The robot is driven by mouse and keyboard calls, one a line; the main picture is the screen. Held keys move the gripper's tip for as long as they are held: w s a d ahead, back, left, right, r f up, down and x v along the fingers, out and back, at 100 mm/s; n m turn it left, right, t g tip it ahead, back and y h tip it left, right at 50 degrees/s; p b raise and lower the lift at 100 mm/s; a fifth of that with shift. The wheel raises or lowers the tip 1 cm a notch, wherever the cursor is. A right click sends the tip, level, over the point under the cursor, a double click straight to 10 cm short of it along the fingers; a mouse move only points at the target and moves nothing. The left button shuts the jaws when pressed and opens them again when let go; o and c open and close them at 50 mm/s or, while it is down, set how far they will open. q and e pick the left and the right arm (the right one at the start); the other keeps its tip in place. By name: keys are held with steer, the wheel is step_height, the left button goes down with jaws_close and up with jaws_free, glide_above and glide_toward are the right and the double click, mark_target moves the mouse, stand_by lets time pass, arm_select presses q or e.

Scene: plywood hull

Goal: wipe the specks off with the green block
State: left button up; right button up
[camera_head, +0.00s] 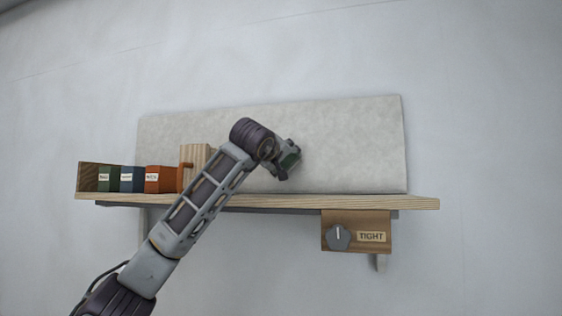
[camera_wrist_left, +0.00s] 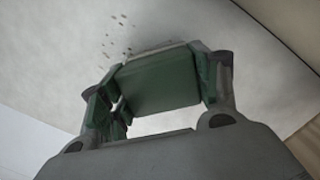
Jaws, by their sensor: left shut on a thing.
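My left gripper (camera_head: 285,166) is shut on the green block (camera_wrist_left: 153,82), which sits between its two fingers in the left wrist view. In the head view only a little dark green (camera_head: 290,159) shows at the gripper. The gripper is in front of the pale mottled panel (camera_head: 350,140) above the shelf. Small dark specks (camera_wrist_left: 121,36) lie on the panel just beyond the block in the left wrist view. I cannot tell whether the block touches the panel. The specks cannot be made out in the head view. My right gripper is not in view.
A wooden shelf (camera_head: 415,202) runs below the panel. At its left stand a brown box (camera_head: 88,177), green, blue and orange labelled containers (camera_head: 160,179) and a wooden block (camera_head: 193,158). The shelf's right part is clear.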

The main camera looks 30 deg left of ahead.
mark_target(295, 158)
arm_select(q)
steer(key=shift+w+d, duration=0.1)
stand_by(0.3)
steer(key=shift+w+d, duration=0.2)
steer(key=shift+d, duration=0.65)
steer(key=shift+w+d, duration=0.15)
steer(key=shift+d, duration=0.7)
steer(key=shift+d, duration=0.15)
steer(key=shift+w+d, duration=0.25)
steer(key=shift+d, duration=0.55)
steer(key=shift+w+d, duration=0.2)
steer(key=shift+d, duration=0.55)
steer(key=shift+s+a, duration=0.2)
steer(key=shift+a, duration=0.7)
steer(key=shift+s+a, duration=0.2)
steer(key=shift+a, duration=0.65)
steer(key=shift+a, duration=0.15)
steer(key=shift+s+a, duration=0.25)
steer(key=shift+a, duration=0.6)
steer(key=shift+s+a, duration=0.2)
steer(key=shift+a, duration=0.6)
